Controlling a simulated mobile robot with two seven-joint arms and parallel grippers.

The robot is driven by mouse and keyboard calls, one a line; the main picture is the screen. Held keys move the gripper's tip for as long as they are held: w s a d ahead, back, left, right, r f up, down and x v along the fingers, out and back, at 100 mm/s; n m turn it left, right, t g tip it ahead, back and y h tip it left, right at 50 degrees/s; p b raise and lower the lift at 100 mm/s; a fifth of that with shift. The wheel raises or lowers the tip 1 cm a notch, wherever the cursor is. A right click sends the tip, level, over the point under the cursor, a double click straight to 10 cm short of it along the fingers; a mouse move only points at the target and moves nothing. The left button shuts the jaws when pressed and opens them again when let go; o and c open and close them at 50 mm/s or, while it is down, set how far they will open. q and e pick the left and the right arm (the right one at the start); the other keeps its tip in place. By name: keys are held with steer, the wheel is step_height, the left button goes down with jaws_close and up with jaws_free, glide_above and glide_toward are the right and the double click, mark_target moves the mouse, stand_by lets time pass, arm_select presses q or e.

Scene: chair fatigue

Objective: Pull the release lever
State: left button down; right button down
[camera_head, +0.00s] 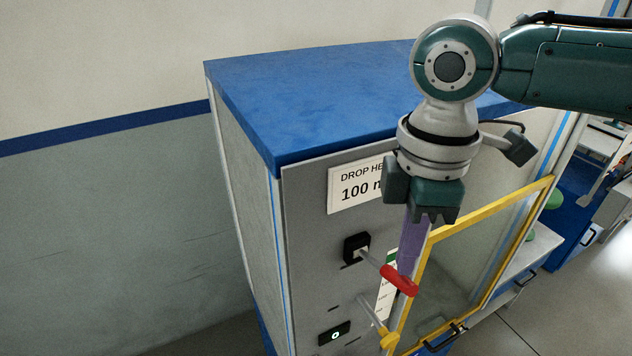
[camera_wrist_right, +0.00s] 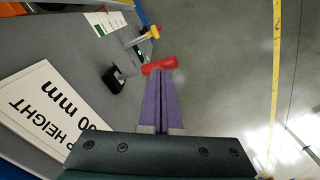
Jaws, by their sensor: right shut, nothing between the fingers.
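A lever with a red handle (camera_head: 399,280) sticks out from a black mount (camera_head: 357,248) on the grey front panel. The red handle also shows in the right wrist view (camera_wrist_right: 160,65), just beyond the fingertips. My right gripper (camera_head: 408,266) points down in front of the panel, its purple fingers shut and empty. Its tips are right by the red handle; I cannot tell whether they touch it. A second lever with a yellow handle (camera_head: 389,340) sits lower on the panel. My left gripper is not in view.
The cabinet has a blue top (camera_head: 300,90) and a drop-height sign (camera_head: 346,190), partly hidden by my right gripper. A small display (camera_head: 334,333) sits low on the panel. A yellow-framed clear door (camera_head: 490,209) stands close to the right of the fingers.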

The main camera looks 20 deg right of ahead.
mark_target(398, 283)
steer(key=shift+f+b, duration=1.9)
steer(key=shift+f, duration=1.15)
steer(key=r+p, duration=0.3)
steer(key=p, duration=0.1)
steer(key=s+r+p, duration=0.1)
steer(key=r+p, duration=0.2)
steer(key=p, duration=0.1)
steer(key=s+r+p, duration=0.1)
steer(key=r+p, duration=0.2)
steer(key=p, duration=0.1)
steer(key=shift+d+r, duration=0.1)
steer(key=shift+r, duration=0.05)
steer(key=s+a+m+t+y, duration=0.25)
steer(key=s+a, duration=0.55)
steer(key=a, duration=0.4)
steer(key=s+d+r+m+t+h, duration=0.1)
steer(key=s+d+r+m+h, duration=0.1)
steer(key=s+d+r+m, duration=0.3)
steer(key=s+d+m, duration=0.1)
steer(key=d+m, duration=0.2)
steer(key=shift+d+r, duration=0.2)
steer(key=shift+d, duration=0.15)
